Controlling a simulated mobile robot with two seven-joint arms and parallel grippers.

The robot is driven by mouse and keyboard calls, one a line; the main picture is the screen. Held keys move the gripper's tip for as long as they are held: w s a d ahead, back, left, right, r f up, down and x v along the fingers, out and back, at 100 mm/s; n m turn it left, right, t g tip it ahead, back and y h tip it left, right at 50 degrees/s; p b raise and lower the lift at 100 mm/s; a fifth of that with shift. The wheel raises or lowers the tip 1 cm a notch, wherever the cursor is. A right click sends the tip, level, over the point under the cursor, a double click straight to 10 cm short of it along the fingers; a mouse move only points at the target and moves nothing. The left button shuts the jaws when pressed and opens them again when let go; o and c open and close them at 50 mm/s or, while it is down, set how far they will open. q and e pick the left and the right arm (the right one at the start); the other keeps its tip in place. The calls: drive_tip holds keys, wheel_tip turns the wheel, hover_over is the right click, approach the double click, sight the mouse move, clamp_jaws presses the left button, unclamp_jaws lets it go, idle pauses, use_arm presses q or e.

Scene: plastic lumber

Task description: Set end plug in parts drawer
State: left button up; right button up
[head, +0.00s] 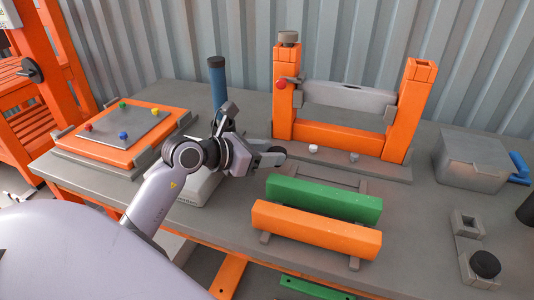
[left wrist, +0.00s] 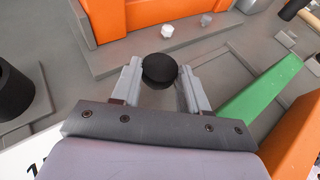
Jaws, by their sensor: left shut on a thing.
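The end plug (left wrist: 160,69) is a round black piece held between the two fingers of my left gripper (left wrist: 161,84) in the left wrist view. In the head view my left gripper (head: 268,155) is above the grey bench, left of the green bar and in front of the orange frame. The plug's lower part is hidden by the fingers. The parts drawer looks to be the grey box (head: 470,158) with a blue handle (head: 519,168) at the right of the bench, well away from this gripper. I cannot see inside it. My right gripper is not in view.
A green bar (head: 322,199) and an orange bar (head: 315,231) lie on grey supports. The orange frame (head: 407,110) stands behind, with small white pieces (head: 314,149) at its base. A grey fixture with a black knob (head: 485,263) sits front right. A blue post (head: 217,82) stands behind my arm.

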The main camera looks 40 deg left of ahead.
use_arm(q)
drive_tip(key=shift+f+b, duration=0.5)
drive_tip(key=shift+f, duration=0.15)
drive_tip(key=o, duration=1)
drive_tip(key=shift+o, duration=0.2)
drive_tip(key=shift+r, duration=0.15)
